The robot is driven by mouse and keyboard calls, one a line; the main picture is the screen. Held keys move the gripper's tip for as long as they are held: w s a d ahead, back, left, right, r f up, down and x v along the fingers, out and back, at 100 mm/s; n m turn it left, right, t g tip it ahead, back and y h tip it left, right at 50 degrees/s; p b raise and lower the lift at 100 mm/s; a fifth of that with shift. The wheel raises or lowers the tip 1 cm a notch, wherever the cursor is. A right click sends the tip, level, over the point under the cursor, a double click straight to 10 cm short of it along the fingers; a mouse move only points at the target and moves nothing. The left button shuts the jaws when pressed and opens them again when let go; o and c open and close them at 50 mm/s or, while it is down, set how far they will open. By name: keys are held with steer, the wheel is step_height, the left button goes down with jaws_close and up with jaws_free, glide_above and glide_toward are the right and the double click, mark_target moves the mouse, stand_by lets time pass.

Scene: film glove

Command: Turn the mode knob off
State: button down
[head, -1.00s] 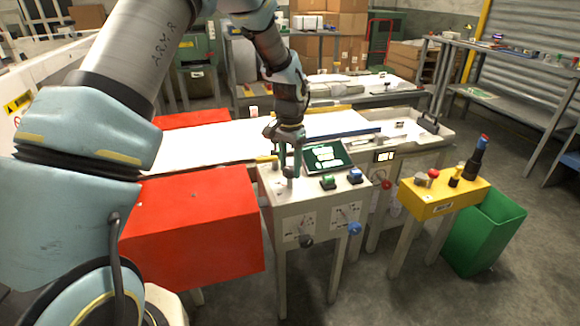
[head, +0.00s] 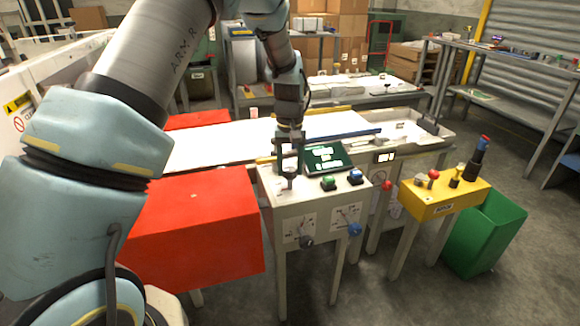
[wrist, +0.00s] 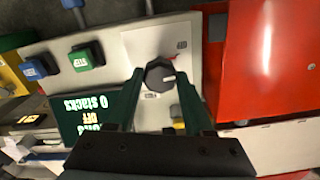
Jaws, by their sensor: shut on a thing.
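The mode knob (wrist: 157,72) is a dark, faceted dial with a white pointer line, on the pale panel of the control console (head: 302,207). In the wrist view its line points right, toward the red box. My gripper (wrist: 160,82) has one green finger on each side of the knob and is shut on it. In the head view my gripper (head: 288,172) points down at the console's left part, and its fingers partly hide the knob. A dark screen (head: 326,158) beside it shows pale text, upside down in the wrist view, with "0 stacks" readable.
A green button (head: 328,183) and a blue button (head: 355,176) sit right of the knob. Two knobs, dark (head: 306,241) and blue (head: 354,229), are on the console's front. A large red box (head: 190,235) stands left, a yellow control box (head: 445,197) right.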

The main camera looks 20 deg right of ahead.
mark_target(290, 169)
steer(key=shift+n, duration=0.6)
steer(key=shift+c, duration=1.4)
jaws_free()
steer(key=shift+r, duration=0.1)
step_height(290, 169, up, 11)
steer(key=b, duration=0.1)
steer(key=shift+f+b, duration=0.2)
steer(key=shift+b, duration=0.2)
steer(key=a+n, duration=0.1)
steer(key=a, duration=2)
steer(key=s+a+f+t, duration=0.1)
steer(key=s+a, duration=0.9)
steer(key=a, duration=0.5)
steer(key=shift+f+n+t, duration=0.25)
steer(key=shift+n+t, duration=0.05)
steer(key=shift+n, duration=0.1)
